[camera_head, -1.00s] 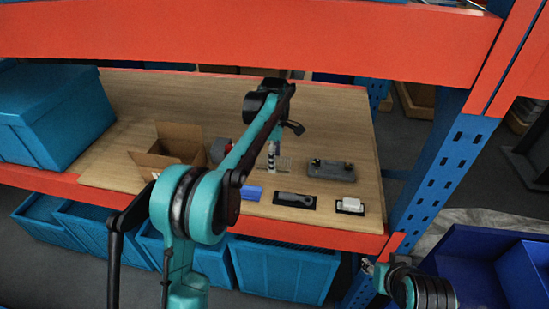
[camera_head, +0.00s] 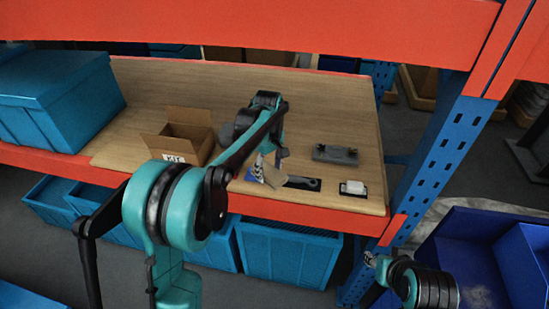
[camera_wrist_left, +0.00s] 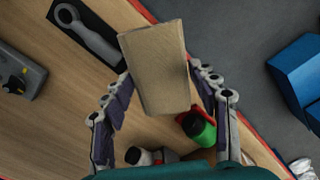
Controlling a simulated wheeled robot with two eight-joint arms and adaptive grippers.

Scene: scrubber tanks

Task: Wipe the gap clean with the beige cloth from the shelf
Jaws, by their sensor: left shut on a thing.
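The beige cloth (camera_wrist_left: 155,65), a folded-looking flat block, is held between the two fingers of my left gripper (camera_wrist_left: 165,100) in the left wrist view. In the head view my left gripper (camera_head: 262,168) is over the front of the wooden shelf (camera_head: 340,100), with the cloth (camera_head: 274,177) at its fingers, left of the spanner-like tool. The left gripper is shut on the cloth. My right gripper (camera_head: 372,260) shows small at the lower right, in front of the shelf; its fingers are unclear. I cannot make out which gap is meant.
A grey metal device (camera_head: 335,154) sits right of the left gripper. An open cardboard box (camera_head: 185,135) and a blue crate (camera_head: 60,100) stand left. An orange beam edges the shelf front.

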